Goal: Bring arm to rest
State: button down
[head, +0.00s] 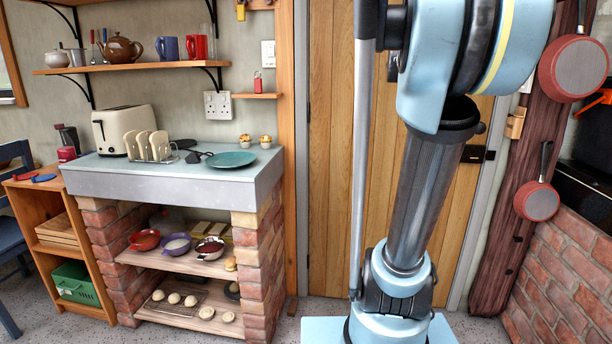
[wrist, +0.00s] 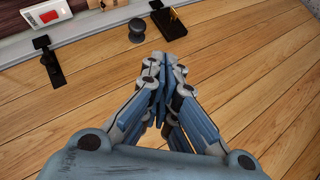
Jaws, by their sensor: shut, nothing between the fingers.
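My gripper (wrist: 166,62) is shut and empty in the wrist view, its fingertips meeting at the picture's middle. Behind it is a wooden plank door with a dark round knob (wrist: 137,30) and a black latch (wrist: 52,66). In the head view my blue arm stands in front of the wooden door (head: 325,150), with a dark grey link between blue joints. My gripper does not show in the head view.
A brick plinth (head: 262,270) with a grey top stands at the left, holding a toaster (head: 122,130), a toast rack (head: 150,147) and a teal plate (head: 231,159). A shelf (head: 130,67) hangs above. Red pans (head: 573,69) hang at the right above a brick wall (head: 570,265).

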jog(key=s+a+f+g+y, duration=0.1)
jog(key=s+a+f+y, duration=0.2)
jog(key=s+a+f, duration=0.5)
jog(key=s+a+f+m+g+y, duration=0.1)
jog(key=s+a+f+g+y, duration=0.1)
jog(key=s+a+f, duration=0.7)
jog(key=s+a+f+g+y, duration=0.1)
jog(key=s+a+f+y, duration=0.3)
jog(key=f, duration=1.5)
jog(key=s+a, duration=0.4)
jog(key=s, duration=0.2)
jog(key=shift+s+a+f+m+g+y, duration=0.2)
jog(key=shift+s+f+m+g+y, duration=0.1)
jog(key=shift+s+f+y, duration=0.1)
jog(key=shift+w+f, duration=0.15)
jog(key=shift+w, duration=0.35)
jog(key=shift+s, duration=0.15)
